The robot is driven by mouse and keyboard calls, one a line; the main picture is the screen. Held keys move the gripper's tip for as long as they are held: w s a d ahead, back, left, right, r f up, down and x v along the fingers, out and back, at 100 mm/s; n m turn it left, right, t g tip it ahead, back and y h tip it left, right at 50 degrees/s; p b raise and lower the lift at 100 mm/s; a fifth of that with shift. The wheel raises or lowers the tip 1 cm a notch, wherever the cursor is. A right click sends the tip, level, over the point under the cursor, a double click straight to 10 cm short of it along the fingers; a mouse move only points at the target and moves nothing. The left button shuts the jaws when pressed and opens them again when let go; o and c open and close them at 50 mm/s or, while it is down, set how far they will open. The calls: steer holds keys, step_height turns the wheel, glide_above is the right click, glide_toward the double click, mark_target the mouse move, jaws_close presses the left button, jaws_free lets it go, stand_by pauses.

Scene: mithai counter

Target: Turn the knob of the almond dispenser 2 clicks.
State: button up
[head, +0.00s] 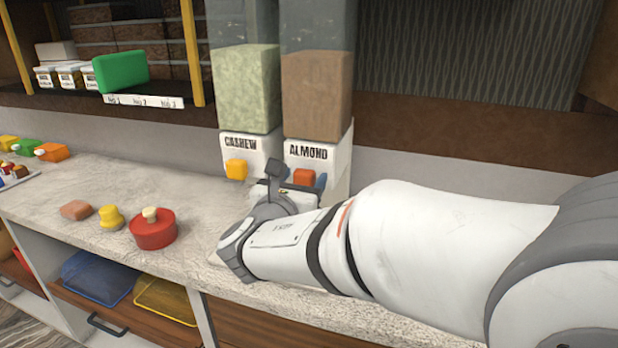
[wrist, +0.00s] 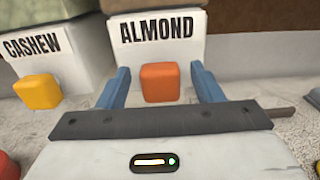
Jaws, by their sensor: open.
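The almond dispenser (head: 318,98) stands on the counter with a brown-filled hopper over a white base lettered ALMOND. Its orange knob (wrist: 160,82) is on the front of the base; it also shows in the head view (head: 304,177), partly hidden by my gripper. My gripper (wrist: 162,80) is open, with one blue finger to the left of the knob and one to the right. Gaps show between the fingers and the knob in the wrist view. I cannot tell how deep the fingers reach along it.
The cashew dispenser (head: 245,90) with a yellow-orange knob (wrist: 38,91) stands close on the left. A red lidded pot (head: 153,232), a yellow piece (head: 111,217) and a pinkish block (head: 76,210) lie on the counter (head: 190,190). A shelf with a green box (head: 121,71) is behind.

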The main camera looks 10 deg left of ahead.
steer(key=shift+c, duration=0.4)
steer(key=c, duration=0.9)
steer(key=shift+f+m+b, duration=0.1)
steer(key=shift+m+b, duration=0.2)
steer(key=shift+b, duration=0.3)
steer(key=m+b, duration=0.1)
steer(key=b, duration=0.1)
steer(key=m+b, duration=0.1)
steer(key=b, duration=0.1)
steer(key=shift+d+f+m+b, duration=0.15)
steer(key=shift+f+m+b, duration=0.15)
steer(key=shift+m+b, duration=0.1)
steer(key=m+b, duration=0.4)
steer(key=b, duration=0.2)
steer(key=m+b, duration=0.5)
steer(key=b, duration=0.2)
steer(key=m+b, duration=0.5)
steer(key=b, duration=0.2)
steer(key=shift+s+d+f, duration=0.1)
steer(key=shift+d+f, duration=0.1)
steer(key=shift+d, duration=0.2)
steer(key=shift+m, duration=0.3)
